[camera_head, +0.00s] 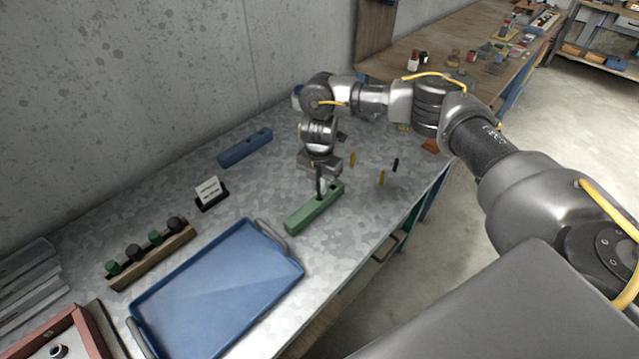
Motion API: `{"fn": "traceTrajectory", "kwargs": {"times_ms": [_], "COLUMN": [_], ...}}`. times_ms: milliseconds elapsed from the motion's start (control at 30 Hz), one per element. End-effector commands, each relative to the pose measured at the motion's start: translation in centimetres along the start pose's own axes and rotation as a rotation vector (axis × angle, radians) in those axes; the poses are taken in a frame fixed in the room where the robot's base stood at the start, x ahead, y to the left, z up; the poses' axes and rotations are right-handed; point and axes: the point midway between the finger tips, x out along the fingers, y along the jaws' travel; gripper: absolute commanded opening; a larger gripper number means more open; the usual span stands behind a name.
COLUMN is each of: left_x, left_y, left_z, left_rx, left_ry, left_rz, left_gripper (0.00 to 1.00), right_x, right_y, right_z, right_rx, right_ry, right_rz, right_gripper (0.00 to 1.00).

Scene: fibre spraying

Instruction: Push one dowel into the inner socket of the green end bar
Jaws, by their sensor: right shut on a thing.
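The green end bar (302,219) lies on the grey speckled worktop, running from lower left to upper right. A dark socket opening shows near its upper right end. My right gripper (320,190) points straight down over the middle to upper part of the bar. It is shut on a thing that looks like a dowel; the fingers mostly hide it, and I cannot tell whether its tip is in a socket. My left gripper is out of view.
A blue tray (216,285) lies front left of the bar. A blue bar (245,148), a small card in a black holder (209,193) and a wooden rack (150,257) with green and black knobs stand further left. The worktop's right edge is close to the dowels.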

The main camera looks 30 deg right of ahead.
Motion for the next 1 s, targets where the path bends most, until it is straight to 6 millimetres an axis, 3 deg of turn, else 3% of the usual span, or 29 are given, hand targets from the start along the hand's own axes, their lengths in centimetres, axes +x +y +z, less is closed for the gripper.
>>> {"fn": "traceTrajectory", "kwargs": {"times_ms": [1000], "left_x": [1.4], "left_y": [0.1], "left_z": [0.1], "left_rx": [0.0], "left_ry": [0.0], "left_rz": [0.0], "left_gripper": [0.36], "right_x": [2.2], "right_y": [0.0], "right_z": [-0.1], "right_rx": [-0.001], "right_ry": [0.001], "right_rz": [-0.001], "right_gripper": [0.0]}}
